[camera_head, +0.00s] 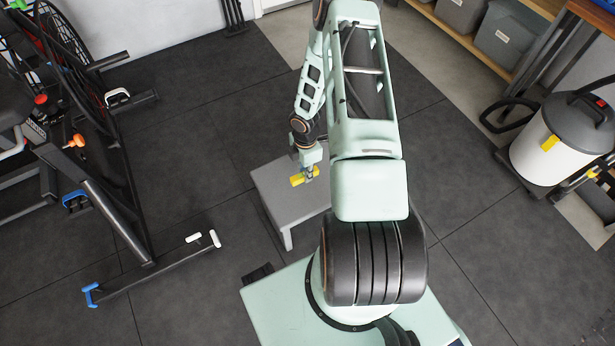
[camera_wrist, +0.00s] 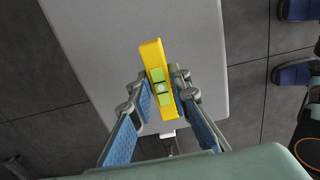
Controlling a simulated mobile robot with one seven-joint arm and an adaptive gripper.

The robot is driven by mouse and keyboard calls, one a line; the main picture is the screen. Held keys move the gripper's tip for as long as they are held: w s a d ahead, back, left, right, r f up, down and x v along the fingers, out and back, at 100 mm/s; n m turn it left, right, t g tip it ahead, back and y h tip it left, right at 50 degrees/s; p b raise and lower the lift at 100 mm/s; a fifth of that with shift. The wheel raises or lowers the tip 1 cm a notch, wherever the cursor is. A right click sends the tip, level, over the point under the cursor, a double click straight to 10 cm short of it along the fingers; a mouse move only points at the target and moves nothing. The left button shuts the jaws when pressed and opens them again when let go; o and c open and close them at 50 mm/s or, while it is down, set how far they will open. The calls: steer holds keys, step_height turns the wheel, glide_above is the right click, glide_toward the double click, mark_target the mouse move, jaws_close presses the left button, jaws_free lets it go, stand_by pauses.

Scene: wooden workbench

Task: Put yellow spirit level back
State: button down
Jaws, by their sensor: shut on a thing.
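The yellow spirit level (camera_head: 298,179) is a short yellow bar held by my gripper (camera_head: 312,172) over a low grey step or table. In the wrist view the level (camera_wrist: 153,55) runs between the fingers of my gripper (camera_wrist: 162,88), tilted slightly, with green vials on its face. My gripper is shut on it near its middle. The grey table (camera_head: 276,192) lies under it, and its top (camera_wrist: 100,35) also shows in the wrist view. I cannot tell whether the level touches the table top.
An exercise bike (camera_head: 75,170) stands at the left. A vacuum cleaner (camera_head: 565,135) with a hose is at the right. Shelves with grey bins (camera_head: 507,36) line the upper right. The dark tiled floor (camera_head: 190,130) between the bike and the table is clear.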

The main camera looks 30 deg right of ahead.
steer(key=shift+w+d+f, duration=0.25)
steer(key=shift+d+f, duration=0.05)
steer(key=shift+f, duration=0.15)
steer(key=shift+w+d+f, duration=0.2)
steer(key=shift+d+f, duration=0.05)
steer(key=shift+f, duration=0.2)
steer(key=shift+f+b, duration=0.8)
steer(key=shift+f, duration=0.75)
steer(key=shift+f, duration=0.2)
steer(key=c, duration=1.8)
jaws_free()
steer(key=shift+r, duration=0.1)
step_height(320, 180, up, 12)
steer(key=p, duration=0.3)
steer(key=shift+r+p, duration=0.15)
steer(key=shift+p, duration=0.25)
